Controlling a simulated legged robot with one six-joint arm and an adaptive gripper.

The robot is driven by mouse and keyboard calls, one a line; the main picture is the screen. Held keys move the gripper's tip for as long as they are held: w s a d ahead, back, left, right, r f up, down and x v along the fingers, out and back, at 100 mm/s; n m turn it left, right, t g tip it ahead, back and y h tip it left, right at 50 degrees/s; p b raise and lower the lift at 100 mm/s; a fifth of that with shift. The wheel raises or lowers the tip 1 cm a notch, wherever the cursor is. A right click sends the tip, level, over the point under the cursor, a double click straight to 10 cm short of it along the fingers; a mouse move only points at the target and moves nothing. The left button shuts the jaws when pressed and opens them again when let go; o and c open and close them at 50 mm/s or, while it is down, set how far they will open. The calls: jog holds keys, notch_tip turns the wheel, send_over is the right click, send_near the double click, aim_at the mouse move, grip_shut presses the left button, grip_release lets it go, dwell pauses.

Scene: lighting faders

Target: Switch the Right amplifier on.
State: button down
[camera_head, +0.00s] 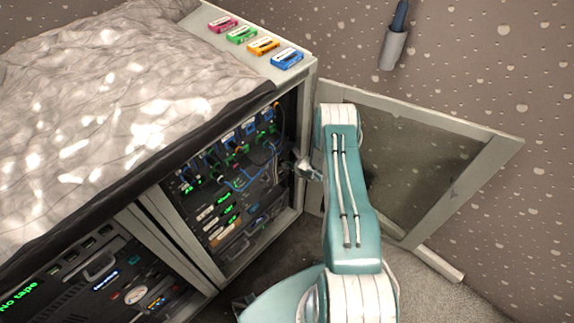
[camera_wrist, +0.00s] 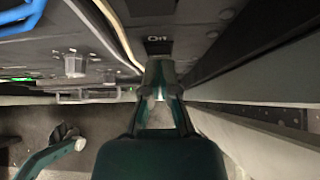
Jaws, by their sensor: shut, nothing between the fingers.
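An open cabinet holds a rack of dark equipment (camera_head: 240,190) with cables, green lights and lit labels in the head view. I cannot make out which unit is the Right amplifier. My gripper (camera_head: 300,165) is at the right side of the rack front, close to the panel. In the wrist view my gripper (camera_wrist: 160,68) is shut and empty, its tips close to a dark panel (camera_wrist: 200,35). A small white marking (camera_wrist: 158,38) is on the panel just beyond the tips; it is hard to read. I cannot tell whether the tips touch anything.
The cabinet's glazed door (camera_head: 420,165) stands open on the right, beside my arm. Coloured cassettes (camera_head: 262,46) lie on the cabinet top. A second unit (camera_head: 105,275) with a "No tape" display is at lower left. A knob (camera_wrist: 75,66) and cables show in the wrist view.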

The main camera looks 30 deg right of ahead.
jog(key=shift+w+a+r, duration=0.1)
jog(key=shift+w+r, duration=0.05)
jog(key=shift+w, duration=0.2)
jog(key=shift+r, duration=0.15)
jog(key=shift+r, duration=0.65)
